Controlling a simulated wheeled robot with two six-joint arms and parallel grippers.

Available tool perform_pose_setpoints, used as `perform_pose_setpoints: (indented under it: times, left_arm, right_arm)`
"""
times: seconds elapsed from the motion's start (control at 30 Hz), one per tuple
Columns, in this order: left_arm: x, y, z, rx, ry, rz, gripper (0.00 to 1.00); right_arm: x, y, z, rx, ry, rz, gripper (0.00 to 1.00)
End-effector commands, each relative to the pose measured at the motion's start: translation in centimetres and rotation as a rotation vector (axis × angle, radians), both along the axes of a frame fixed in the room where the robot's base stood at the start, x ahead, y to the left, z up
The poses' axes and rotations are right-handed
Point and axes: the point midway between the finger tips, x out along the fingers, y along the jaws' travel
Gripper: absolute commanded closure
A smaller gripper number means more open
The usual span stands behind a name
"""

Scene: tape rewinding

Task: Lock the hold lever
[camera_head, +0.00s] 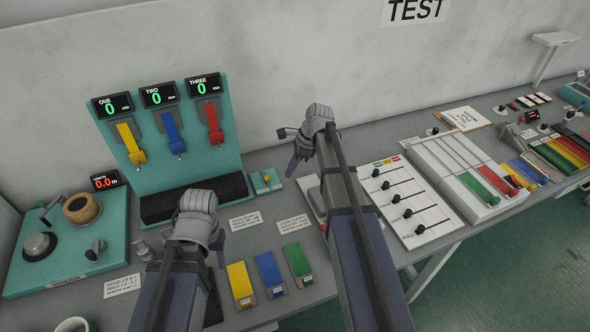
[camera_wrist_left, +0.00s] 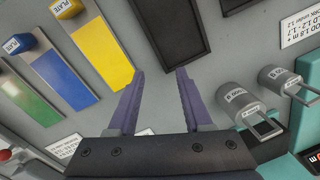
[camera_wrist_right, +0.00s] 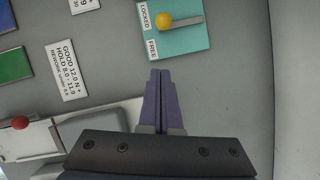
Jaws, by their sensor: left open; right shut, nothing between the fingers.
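The hold lever is a grey bar with a yellow knob (camera_wrist_right: 164,21) on a small teal plate (camera_wrist_right: 185,43), labelled LOCKED and FREE. In the right wrist view, the knob is beside the LOCKED label. The plate also shows in the head view (camera_head: 262,186), right of the teal stand. My right gripper (camera_wrist_right: 160,72) is shut and empty, its fingertips just short of the plate's edge and apart from the knob. It is also in the head view (camera_head: 293,165). My left gripper (camera_wrist_left: 159,75) is open and empty, above the bench near the yellow block in the head view (camera_head: 220,262).
The teal stand (camera_head: 215,125) carries three displays and coloured straps at the back. Yellow (camera_head: 239,284), blue (camera_head: 269,272) and green (camera_head: 298,262) blocks lie in front. A slider panel (camera_head: 405,205) is to the right, a teal reel unit (camera_head: 105,225) to the left.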

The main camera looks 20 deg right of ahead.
Motion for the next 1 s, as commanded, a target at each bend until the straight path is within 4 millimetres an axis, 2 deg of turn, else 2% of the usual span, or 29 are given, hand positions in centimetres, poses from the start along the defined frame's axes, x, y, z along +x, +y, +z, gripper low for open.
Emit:
perform_pose_setpoints:
  times: [0.03, 0.07, 0.13, 0.33, 0.83, 1.0]
  left_arm:
    - [0.0, 0.0, -1.3, 0.0, 0.0, 0.0, 0.5]
    - [0.0, 0.0, -1.6, 0.0, 0.0, 0.0, 0.5]
    - [0.0, 0.0, -0.9, 0.0, 0.0, 0.0, 0.5]
    - [0.0, 0.0, -0.8, 0.0, 0.0, 0.0, 0.5]
    - [0.0, 0.0, -0.8, 0.0, 0.0, 0.0, 0.5]
    - [0.0, 0.0, -0.8, 0.0, 0.0, 0.0, 0.5]
  right_arm:
    - [0.1, 0.3, -1.3, 0.0, 0.0, 0.0, 1.0]
    - [0.1, 0.4, -1.6, 0.0, 0.0, 0.0, 1.0]
    - [0.4, 1.6, -0.9, 0.0, -0.001, 0.004, 1.0]
    - [1.0, 3.6, -0.8, 0.0, 0.0, 0.002, 1.0]
    - [1.1, 4.2, -0.9, 0.0, 0.0, -0.002, 1.0]
    - [0.5, 5.0, -0.9, -0.001, -0.001, -0.1, 1.0]
